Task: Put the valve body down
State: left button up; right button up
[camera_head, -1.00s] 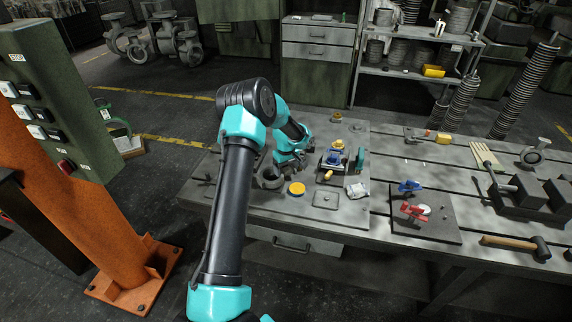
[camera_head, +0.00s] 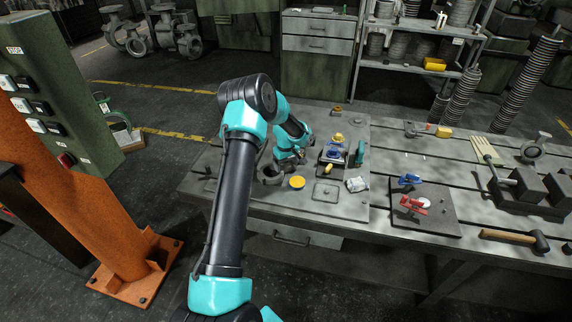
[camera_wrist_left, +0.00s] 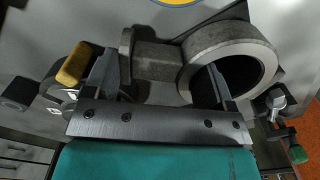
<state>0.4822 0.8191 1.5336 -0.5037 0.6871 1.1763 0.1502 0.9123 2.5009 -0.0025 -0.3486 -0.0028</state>
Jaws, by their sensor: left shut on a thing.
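The valve body (camera_head: 271,175) is a grey casting at the left part of the bench, partly hidden by my left arm in the head view. In the left wrist view the valve body (camera_wrist_left: 223,58) shows a thick round ring with an open bore and a neck leading left to a flange. My left gripper (camera_head: 283,163) is shut on it. In the left wrist view one finger of the gripper (camera_wrist_left: 160,82) reaches into the bore and the other is at the flange side. Whether the casting touches the bench top cannot be told. My right gripper is not in view.
A mallet (camera_head: 515,238) lies at the right.

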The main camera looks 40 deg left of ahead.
pick_arm(q)
jog(key=shift+f, duration=0.1)
jog(key=o, duration=1.8)
jog(key=shift+f, duration=0.15)
notch_tip(320, 180, up, 18)
jog(key=shift+f, duration=0.15)
